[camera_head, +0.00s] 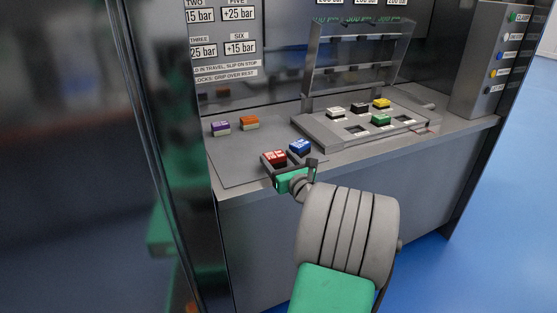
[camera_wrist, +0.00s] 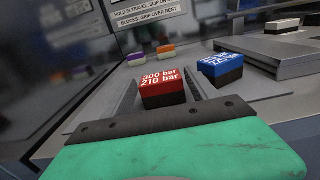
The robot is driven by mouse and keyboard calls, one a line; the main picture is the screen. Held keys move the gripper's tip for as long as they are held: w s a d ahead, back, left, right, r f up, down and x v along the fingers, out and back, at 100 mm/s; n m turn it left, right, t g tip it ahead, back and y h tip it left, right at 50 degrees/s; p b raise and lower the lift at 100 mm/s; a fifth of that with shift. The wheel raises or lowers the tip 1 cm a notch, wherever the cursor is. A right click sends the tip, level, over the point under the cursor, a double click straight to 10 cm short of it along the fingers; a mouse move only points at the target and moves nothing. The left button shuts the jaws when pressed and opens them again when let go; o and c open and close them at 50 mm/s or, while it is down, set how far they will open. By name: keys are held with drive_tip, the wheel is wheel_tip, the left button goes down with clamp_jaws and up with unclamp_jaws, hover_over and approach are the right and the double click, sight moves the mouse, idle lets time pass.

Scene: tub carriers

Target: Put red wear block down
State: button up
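The red wear block (camera_head: 274,158) has a dark base and white print on top. In the wrist view the red wear block (camera_wrist: 162,85) sits between the two fingers of my gripper (camera_wrist: 162,98), one close against each side. My gripper (camera_head: 276,164) is shut on it, low over the front of the grey bench. Whether the block's underside touches the bench is hidden. A blue block (camera_head: 299,147) stands just right of and behind it, and also shows in the wrist view (camera_wrist: 220,66).
Purple (camera_head: 220,126) and orange (camera_head: 249,122) blocks stand at the back left. A raised fixture (camera_head: 330,131) to the right carries white, black, yellow and green blocks, with a clear upright panel (camera_head: 352,60) behind. The bench's left front is mostly bare.

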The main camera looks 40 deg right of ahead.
drive_tip(key=shift+o, duration=0.9)
drive_tip(key=shift+r, duration=0.25)
drive_tip(key=v, duration=1.2)
drive_tip(key=shift+p, duration=0.35)
